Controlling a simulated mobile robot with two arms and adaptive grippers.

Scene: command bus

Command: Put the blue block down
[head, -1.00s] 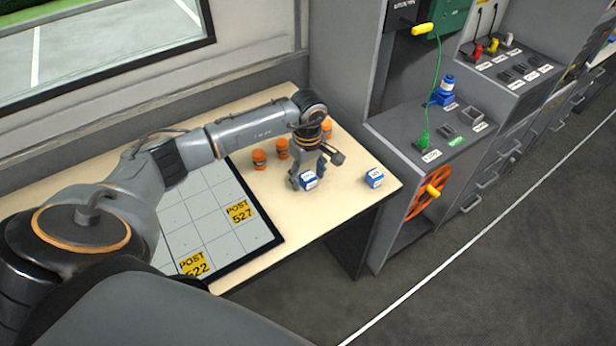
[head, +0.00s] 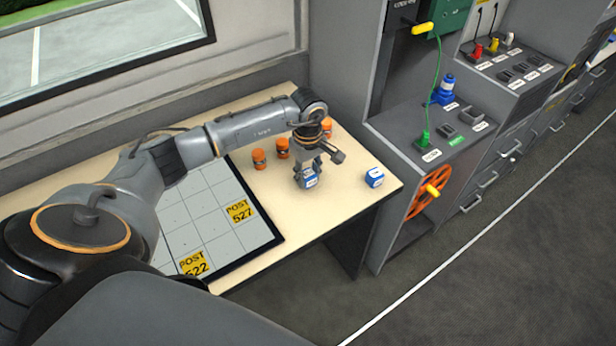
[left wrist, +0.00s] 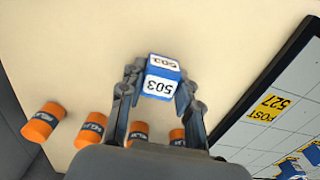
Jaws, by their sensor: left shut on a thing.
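My left gripper (head: 308,174) is over the wooden table, right of the gridded board. It is shut on a blue block (head: 311,181) with white labelled faces. In the left wrist view the block (left wrist: 161,77) reads 503 and sits between the two fingers of the gripper (left wrist: 159,88). Whether its underside touches the table is hard to tell. A second blue and white block (head: 374,177) stands on the table to the right, apart from the gripper. My right gripper is not in view.
Several orange cylinders (head: 259,159) stand behind the gripper. The gridded board (head: 205,215) bears yellow POST 527 (head: 240,211) and POST 522 plates. In the left wrist view, blue blocks (left wrist: 290,168) show at the lower right. Bare table (head: 310,220) lies in front of the gripper.

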